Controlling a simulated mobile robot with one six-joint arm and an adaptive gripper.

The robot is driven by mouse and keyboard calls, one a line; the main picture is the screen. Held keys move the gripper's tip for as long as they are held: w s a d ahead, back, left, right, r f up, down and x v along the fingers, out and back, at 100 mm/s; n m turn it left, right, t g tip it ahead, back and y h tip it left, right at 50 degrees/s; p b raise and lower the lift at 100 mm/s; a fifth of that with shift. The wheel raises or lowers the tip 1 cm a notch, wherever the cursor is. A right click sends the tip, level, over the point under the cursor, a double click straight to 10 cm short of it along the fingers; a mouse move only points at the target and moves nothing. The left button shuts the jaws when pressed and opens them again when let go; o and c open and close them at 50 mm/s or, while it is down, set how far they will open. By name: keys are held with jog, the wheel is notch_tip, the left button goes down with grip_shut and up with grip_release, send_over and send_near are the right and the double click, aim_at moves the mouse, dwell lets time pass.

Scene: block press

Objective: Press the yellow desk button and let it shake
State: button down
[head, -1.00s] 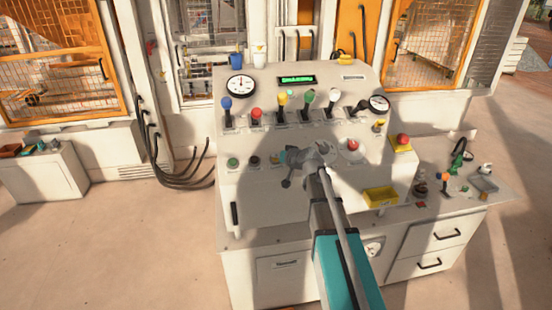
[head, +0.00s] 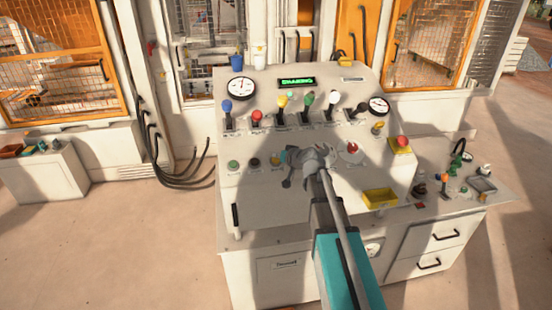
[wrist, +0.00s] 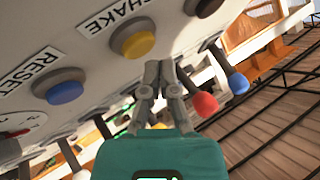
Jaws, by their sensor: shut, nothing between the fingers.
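The yellow button (wrist: 138,43) sits in a dark round collar under a SHAKE label (wrist: 117,18) in the wrist view. In the head view it is a small yellow spot (head: 274,160) on the lower panel, just left of my gripper (head: 300,158). My gripper is shut and empty. In the wrist view its fingertips (wrist: 160,65) show just beside the button's collar, and the button face is uncovered. I cannot tell whether they touch the panel. The green display (head: 297,82) appears to read SHAKING.
A blue button (wrist: 65,92) with a RESET label lies beside the yellow one. Several coloured levers, including a red one (head: 257,117), stand above the button row.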

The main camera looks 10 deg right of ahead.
jog(key=shift+r, duration=0.1)
dwell(0.3)
jog(key=r+p, duration=0.1)
jog(key=s+r+p, duration=0.1)
jog(key=r+p, duration=0.1)
jog(key=s+r+p, duration=0.1)
jog(key=shift+r+p, duration=0.2)
jog(key=shift+p, duration=0.1)
dwell(0.5)
jog(key=s+f+g+h+b, duration=0.2)
jog(key=s+f+g, duration=0.2)
jog(key=s, duration=0.5)
jog(key=s+f+g+h+b, duration=0.2)
jog(key=s+f+g+b, duration=0.1)
jog(key=s+f, duration=0.5)
jog(key=s+f+g+h+b, duration=0.2)
jog(key=s+f+g, duration=0.3)
jog(key=s, duration=0.6)
notch_tip(320, 180, down, 2)
jog(key=shift+f+n+b, duration=0.1)
jog(key=shift+n+b, duration=0.2)
jog(key=shift+b, duration=0.15)
